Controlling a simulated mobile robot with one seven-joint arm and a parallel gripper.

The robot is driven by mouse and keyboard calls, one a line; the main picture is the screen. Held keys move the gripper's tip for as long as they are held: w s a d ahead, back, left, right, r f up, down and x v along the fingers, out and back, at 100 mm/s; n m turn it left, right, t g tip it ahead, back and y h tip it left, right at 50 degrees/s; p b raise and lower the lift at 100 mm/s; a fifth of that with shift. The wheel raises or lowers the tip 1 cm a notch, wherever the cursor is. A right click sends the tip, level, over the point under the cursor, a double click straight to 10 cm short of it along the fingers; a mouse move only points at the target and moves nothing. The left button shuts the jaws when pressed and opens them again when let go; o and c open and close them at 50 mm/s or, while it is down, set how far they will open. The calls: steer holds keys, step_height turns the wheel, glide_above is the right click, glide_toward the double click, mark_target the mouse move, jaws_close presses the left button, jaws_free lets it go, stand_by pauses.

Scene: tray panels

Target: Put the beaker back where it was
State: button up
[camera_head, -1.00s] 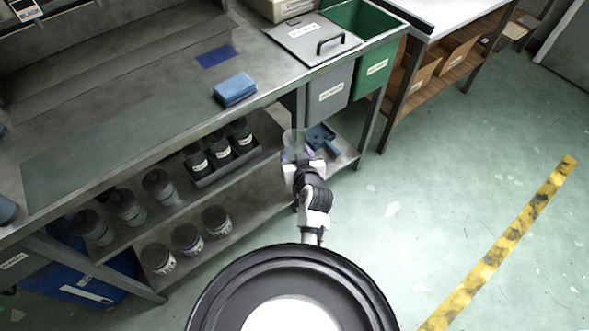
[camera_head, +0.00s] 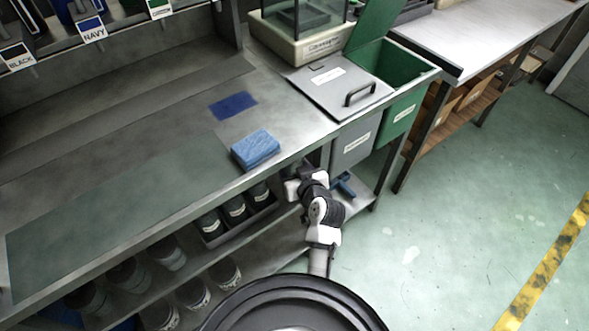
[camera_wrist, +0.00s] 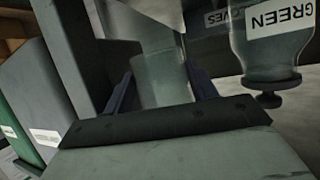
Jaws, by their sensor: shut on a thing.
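My gripper (camera_wrist: 160,95) is shut on the clear beaker (camera_wrist: 162,72), which shows between its two dark fingers in the wrist view. In the head view my gripper (camera_head: 297,178) is at the bench's front edge, beside the grey bin, and the beaker is hidden there. The steel bench (camera_head: 180,120) bears a dark blue square (camera_head: 233,105) on its top, with nothing standing on it.
A blue sponge block (camera_head: 255,148) lies near the bench's front edge. Grey (camera_head: 352,145) and green (camera_head: 403,112) bins hang at its right end. Dark jars (camera_head: 235,208) stand on the lower shelf. A jar labelled GREEN (camera_wrist: 270,45) is close right in the wrist view.

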steer(key=shift+f+b, duration=2.55)
steer(key=shift+f, duration=0.85)
steer(key=shift+f+b, duration=0.55)
steer(key=shift+f, duration=0.05)
steer(key=o, duration=1.1)
steer(key=shift+r, duration=0.1)
steer(key=shift+s+d, duration=0.1)
steer(key=shift+d, duration=0.05)
